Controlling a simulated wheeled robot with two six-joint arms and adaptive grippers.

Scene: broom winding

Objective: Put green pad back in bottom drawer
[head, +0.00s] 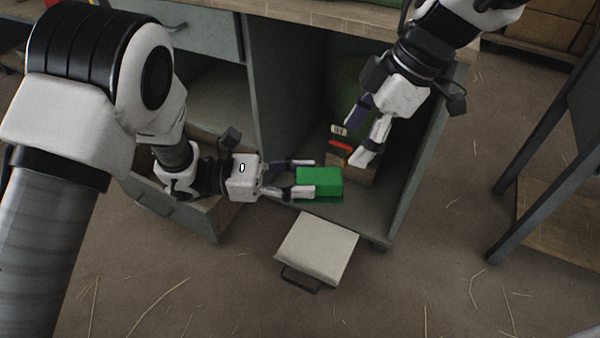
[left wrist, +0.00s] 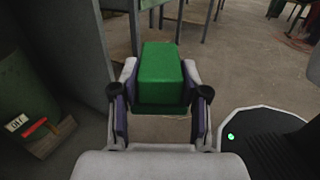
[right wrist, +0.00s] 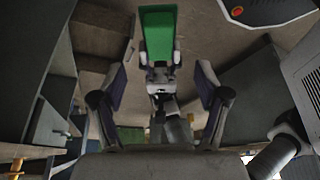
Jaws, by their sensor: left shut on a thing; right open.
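The green pad (head: 320,181) is a bright green block. My left gripper (head: 305,178) is shut on its left end and holds it in front of the open cabinet compartment. It also fills the middle of the left wrist view (left wrist: 160,75) between the fingers, and shows in the right wrist view (right wrist: 158,38). The bottom drawer (head: 190,222) is pulled out at the left, below and behind my left arm, which hides part of its inside. My right gripper (head: 358,135) is open and empty inside the compartment, at the upper right.
A pale square panel with a handle (head: 316,250) is in front of the cabinet. A dark-legged table (head: 535,150) stands at right.

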